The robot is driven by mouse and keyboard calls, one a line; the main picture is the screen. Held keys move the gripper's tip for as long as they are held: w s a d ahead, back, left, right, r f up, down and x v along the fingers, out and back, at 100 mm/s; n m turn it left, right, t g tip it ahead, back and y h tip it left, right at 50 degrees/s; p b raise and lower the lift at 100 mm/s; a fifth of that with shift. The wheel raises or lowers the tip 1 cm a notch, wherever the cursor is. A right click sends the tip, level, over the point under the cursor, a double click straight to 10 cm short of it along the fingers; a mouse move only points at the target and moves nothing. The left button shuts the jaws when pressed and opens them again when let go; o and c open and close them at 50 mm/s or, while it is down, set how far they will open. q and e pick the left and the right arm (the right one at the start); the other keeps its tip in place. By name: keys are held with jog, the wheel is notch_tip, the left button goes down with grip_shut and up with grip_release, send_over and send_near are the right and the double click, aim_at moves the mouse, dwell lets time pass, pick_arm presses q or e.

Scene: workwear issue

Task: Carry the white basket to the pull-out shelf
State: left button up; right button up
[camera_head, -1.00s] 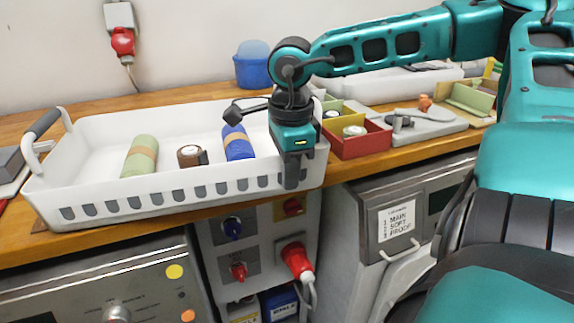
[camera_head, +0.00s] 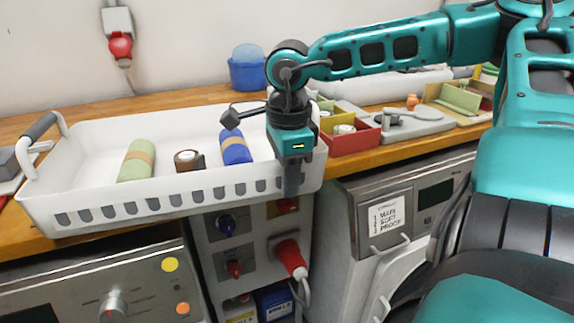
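The white basket (camera_head: 100,194) is a long, shallow tub with slots along its front wall and a grey-gripped handle at its left end. It holds a green roll (camera_head: 137,161), a small brown item (camera_head: 189,160) and a blue roll (camera_head: 236,147). My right gripper (camera_head: 291,180) points down at the basket's front right corner, a finger lying over the front wall. It appears shut on the rim; its other finger and the right handle are hidden. The basket's front right part overlaps the counter edge. My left gripper is not in view. I cannot identify the pull-out shelf.
Right of the basket on the wooden counter (camera_head: 397,152) stand a red bin (camera_head: 350,143), a grey tray (camera_head: 425,125) and yellow-green bins. A blue tub (camera_head: 248,72) is behind. Below are appliance fronts and a red plug (camera_head: 290,257) that sticks out.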

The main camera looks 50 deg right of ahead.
jog(key=shift+o, duration=0.8)
pick_arm(q)
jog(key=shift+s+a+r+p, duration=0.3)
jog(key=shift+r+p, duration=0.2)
jog(key=shift+p, duration=0.6)
pick_arm(e)
notch_tip(320, 180, up, 13)
jog(key=shift+s+a, duration=0.25)
jog(key=shift+s, duration=0.15)
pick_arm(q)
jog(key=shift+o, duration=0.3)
pick_arm(e)
jog(key=shift+o, duration=0.2)
